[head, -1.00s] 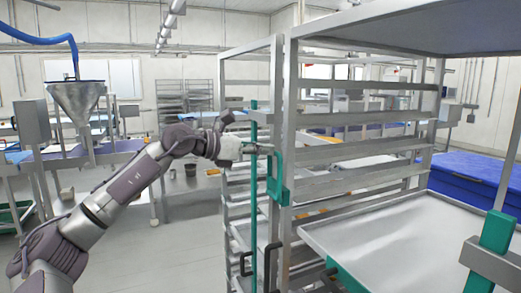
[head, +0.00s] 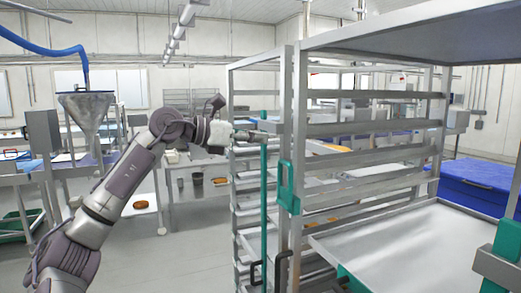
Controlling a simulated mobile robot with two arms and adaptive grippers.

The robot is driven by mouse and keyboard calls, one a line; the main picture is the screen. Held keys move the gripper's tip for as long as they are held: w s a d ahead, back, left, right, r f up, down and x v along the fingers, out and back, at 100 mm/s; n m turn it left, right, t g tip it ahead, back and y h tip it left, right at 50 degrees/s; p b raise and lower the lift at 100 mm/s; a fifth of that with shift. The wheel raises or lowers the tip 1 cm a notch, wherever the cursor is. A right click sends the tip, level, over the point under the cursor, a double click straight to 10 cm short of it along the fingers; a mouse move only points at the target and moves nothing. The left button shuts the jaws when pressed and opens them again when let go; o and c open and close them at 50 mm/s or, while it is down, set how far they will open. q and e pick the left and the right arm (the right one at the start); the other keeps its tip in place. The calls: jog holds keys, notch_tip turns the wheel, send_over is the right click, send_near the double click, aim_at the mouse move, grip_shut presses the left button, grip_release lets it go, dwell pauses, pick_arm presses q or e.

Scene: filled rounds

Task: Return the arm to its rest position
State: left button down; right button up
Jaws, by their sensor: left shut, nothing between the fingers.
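My left arm reaches in from the lower left of the head view. Its left gripper (head: 254,135) is shut and empty, held level and pointing right. The fingertips appear just in front of the upper part of the metal rack (head: 300,150), near a vertical green bar (head: 264,190) on its left side. I cannot tell whether they touch it. My right gripper is not in view.
The rack with its empty slots and a wide metal tray (head: 400,240) fill the right side. A blue covered bin (head: 480,185) stands behind. A steel hopper (head: 86,108) and worktables are at the left. Open floor (head: 165,262) lies left of the rack.

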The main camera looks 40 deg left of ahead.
pick_arm(q)
jog(key=shift+s+a+r, duration=0.15)
jog(key=shift+s+r, duration=0.1)
jog(key=shift+r, duration=0.2)
jog(key=shift+s+a+r, duration=0.1)
jog(key=shift+s+r, duration=0.1)
jog(key=shift+r, duration=0.2)
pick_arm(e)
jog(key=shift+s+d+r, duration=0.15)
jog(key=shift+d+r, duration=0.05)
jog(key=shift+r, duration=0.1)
